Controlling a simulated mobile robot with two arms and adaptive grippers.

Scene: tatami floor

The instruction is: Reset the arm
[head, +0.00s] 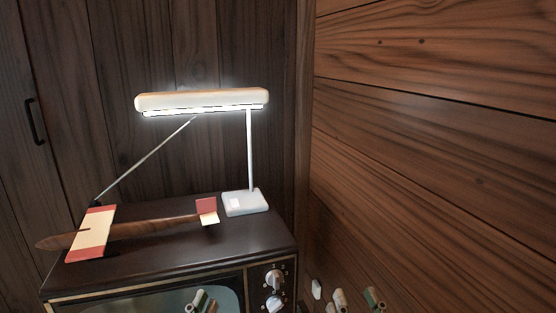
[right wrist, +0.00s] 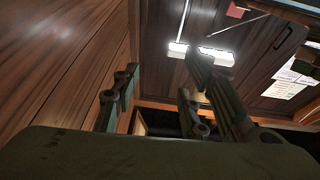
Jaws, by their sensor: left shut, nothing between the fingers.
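My left gripper (head: 204,301) shows at the bottom edge of the head view, in front of the television's screen. Its fingertips are close together and hold nothing. My right gripper (head: 356,299) is at the bottom edge, right of the television, in front of the wood wall. Its fingertips are apart. In the right wrist view, its fingers (right wrist: 165,95) are also spread, with nothing between them. Most of both arms is out of the head view.
A dark television (head: 150,262) with knobs stands at the lower left. On it are a lit white desk lamp (head: 245,204) and a wooden toy airplane (head: 150,226). Wood plank walls (head: 440,130) close off the right side. A cabinet door handle (head: 35,121) is at far left.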

